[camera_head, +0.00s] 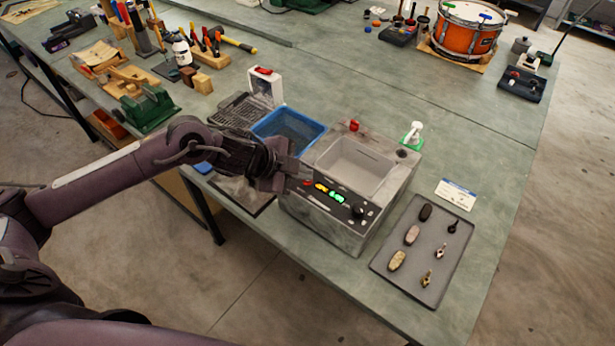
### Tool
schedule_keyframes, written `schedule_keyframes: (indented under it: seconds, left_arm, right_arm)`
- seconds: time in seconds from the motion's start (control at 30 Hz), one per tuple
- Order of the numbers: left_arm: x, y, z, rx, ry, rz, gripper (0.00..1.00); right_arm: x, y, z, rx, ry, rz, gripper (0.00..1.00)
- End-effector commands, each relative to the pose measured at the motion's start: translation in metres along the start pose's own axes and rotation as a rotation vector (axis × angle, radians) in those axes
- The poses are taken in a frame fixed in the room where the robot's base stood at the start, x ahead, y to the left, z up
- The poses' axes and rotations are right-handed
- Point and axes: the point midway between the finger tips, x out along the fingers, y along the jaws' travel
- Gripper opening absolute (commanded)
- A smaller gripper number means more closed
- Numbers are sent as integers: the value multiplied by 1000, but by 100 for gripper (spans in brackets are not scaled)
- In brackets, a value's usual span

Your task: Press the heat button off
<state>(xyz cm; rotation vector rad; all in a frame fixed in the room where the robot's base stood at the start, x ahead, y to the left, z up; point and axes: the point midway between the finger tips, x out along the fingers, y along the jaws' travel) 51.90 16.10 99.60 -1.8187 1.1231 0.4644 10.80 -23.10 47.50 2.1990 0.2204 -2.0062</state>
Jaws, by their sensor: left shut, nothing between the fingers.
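A grey metal machine with an open tank (355,168) stands on the bench at the centre. Its front panel carries a small red light or button (308,184), a yellow lit one (321,188), a green lit display (337,197) and a black knob (358,212). I cannot read which one is the heat button. My left gripper (288,179) is shut and empty at the left end of this panel, close to the red one. Whether it touches the panel I cannot tell, and it hides the panel's left end. My right gripper is out of view.
A blue basket (289,131) stands left of the machine. A grey tray (405,278) with several small metal parts lies to its right. A white-and-green item (413,134) and a red knob (354,125) sit at the machine's back. A drum (466,30) stands far back.

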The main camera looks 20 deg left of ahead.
Motion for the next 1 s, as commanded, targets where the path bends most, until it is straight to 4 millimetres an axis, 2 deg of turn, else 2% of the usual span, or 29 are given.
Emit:
schedule_keyframes:
  seconds: [0.1, 0.5, 1.0]
  left_arm:
    - [-5, -4, -4, 0, 0, 0, 0]
    - [-8, -6, -6, 0, 0, -1, 0]
    - [-42, -31, -31, 0, 0, -1, 0]
  right_arm:
    - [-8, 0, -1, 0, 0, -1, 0]
    - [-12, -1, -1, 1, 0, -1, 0]
    - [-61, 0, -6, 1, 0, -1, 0]
